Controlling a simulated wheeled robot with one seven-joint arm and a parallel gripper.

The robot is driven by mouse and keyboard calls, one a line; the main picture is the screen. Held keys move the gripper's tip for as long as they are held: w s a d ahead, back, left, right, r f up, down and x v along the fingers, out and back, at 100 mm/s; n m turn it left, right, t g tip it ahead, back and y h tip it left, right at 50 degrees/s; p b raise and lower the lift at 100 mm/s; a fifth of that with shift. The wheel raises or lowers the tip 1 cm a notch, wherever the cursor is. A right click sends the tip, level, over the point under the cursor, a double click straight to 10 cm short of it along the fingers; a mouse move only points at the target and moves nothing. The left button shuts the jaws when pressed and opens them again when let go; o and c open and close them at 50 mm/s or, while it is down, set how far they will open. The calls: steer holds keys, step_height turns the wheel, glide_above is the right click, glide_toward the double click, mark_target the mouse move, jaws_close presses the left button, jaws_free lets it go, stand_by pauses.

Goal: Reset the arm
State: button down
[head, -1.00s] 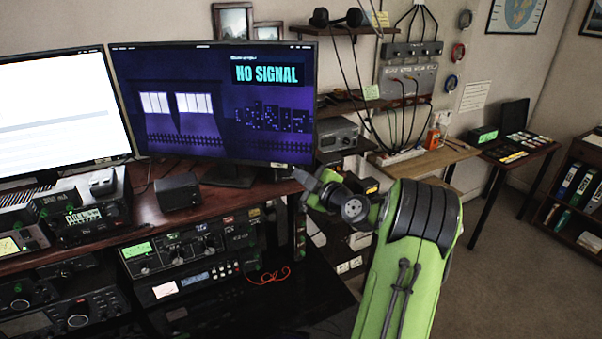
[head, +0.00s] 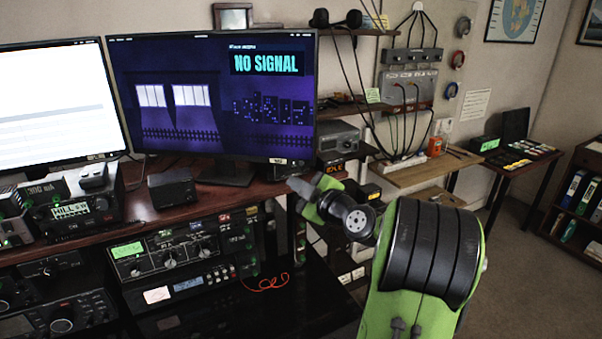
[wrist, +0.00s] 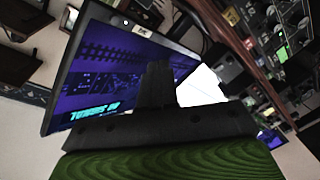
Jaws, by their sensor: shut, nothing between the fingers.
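My green and black arm (head: 425,255) is bent in front of the desk at the right of the head view. My gripper (head: 298,187) points left from the wrist, near the lower right corner of the purple monitor (head: 212,100). Whether it is in front of that corner or touching it is hard to tell. In the wrist view my gripper (wrist: 157,78) shows as closed dark fingers with nothing between them. The purple monitor also shows there, tilted (wrist: 105,75). A radio unit with knobs and a green display (head: 185,247) sits under the desk top.
A white-screen monitor (head: 55,105) stands at the left. A small black box (head: 172,188) and more radios (head: 75,210) sit on the desk (head: 225,195). Shelves and a cable panel (head: 408,90) are on the wall behind my arm. Open floor (head: 520,280) lies at the right.

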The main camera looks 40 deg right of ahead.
stand_by(0.4)
steer(key=s+a+f+g+y+p, duration=0.1)
steer(key=a+g+y, duration=0.15)
steer(key=a, duration=0.85)
steer(key=s+a+f+g+y, duration=0.15)
steer(key=a+g, duration=0.25)
steer(key=a, duration=0.7)
steer(key=s+a+f+m+g, duration=0.1)
steer(key=s+a+m, duration=0.1)
steer(key=s, duration=0.5)
steer(key=s+a+f+m+g+h, duration=0.1)
steer(key=s+a+f+m+g, duration=0.1)
steer(key=s, duration=0.5)
steer(key=s+a+f+m+g+h, duration=0.1)
steer(key=s+a+m+g, duration=0.1)
steer(key=s+m, duration=0.2)
steer(key=s, duration=0.2)
steer(key=shift+s+a+f+p, duration=0.15)
steer(key=shift+s+f+p, duration=0.05)
steer(key=shift+s+p, duration=0.2)
steer(key=shift+a, duration=0.1)
